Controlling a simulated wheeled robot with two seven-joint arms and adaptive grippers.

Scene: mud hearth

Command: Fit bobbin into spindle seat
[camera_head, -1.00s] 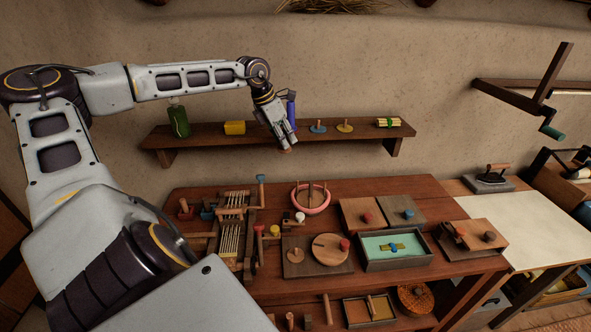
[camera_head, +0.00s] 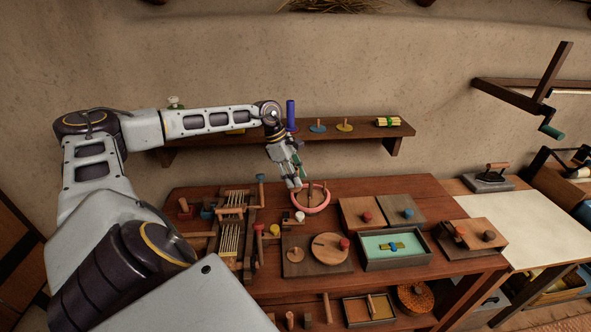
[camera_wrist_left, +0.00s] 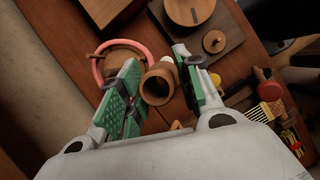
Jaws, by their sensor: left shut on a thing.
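My left gripper (camera_head: 293,184) hangs over the back of the brown worktable (camera_head: 440,205), just left of the pink ring (camera_head: 317,209) with upright wooden posts. In the left wrist view its green-padded fingers (camera_wrist_left: 158,84) are shut on a hollow brown wooden bobbin (camera_wrist_left: 154,88), whose open end faces the camera. The pink ring also shows there (camera_wrist_left: 98,70), beside the left finger. In the head view the bobbin is mostly hidden by the fingers. I cannot tell for certain which fitting is the spindle seat. My right gripper is not in view.
A small loom (camera_head: 232,225) stands left on the table. Wooden boards with knobs (camera_head: 365,212) and a teal tray (camera_head: 365,262) stand right.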

